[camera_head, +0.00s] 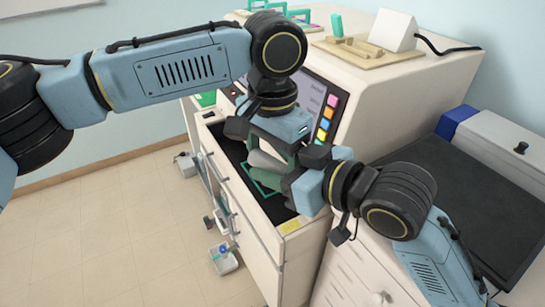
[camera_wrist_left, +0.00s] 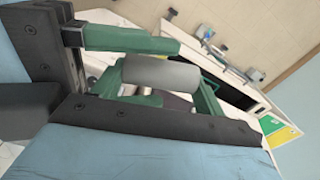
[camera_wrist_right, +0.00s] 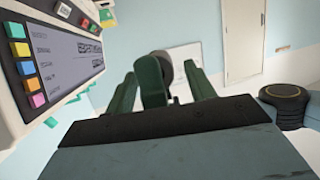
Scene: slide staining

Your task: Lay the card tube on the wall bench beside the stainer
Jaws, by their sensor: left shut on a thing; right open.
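The card tube, a plain grey cylinder (camera_head: 265,161), is held above the open drawer at the front of the stainer (camera_head: 395,85). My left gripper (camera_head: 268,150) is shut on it. The grey tube also shows between green fingers in the left wrist view (camera_wrist_left: 162,73). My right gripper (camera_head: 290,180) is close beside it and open. In the right wrist view, its two fingers (camera_wrist_right: 163,85) stand apart, with a green finger and a dark round end between them. Whether they touch the tube I cannot tell. The wall bench (camera_head: 465,190) has a dark top at the right.
The pulled-out drawer (camera_head: 235,187) has a dark inside with a green frame in it. A grey box with a dark knob (camera_head: 505,140) and a blue part stands at the bench's back. A wooden rack (camera_head: 365,50) and a white block stand on the stainer. Much of the dark bench top is clear.

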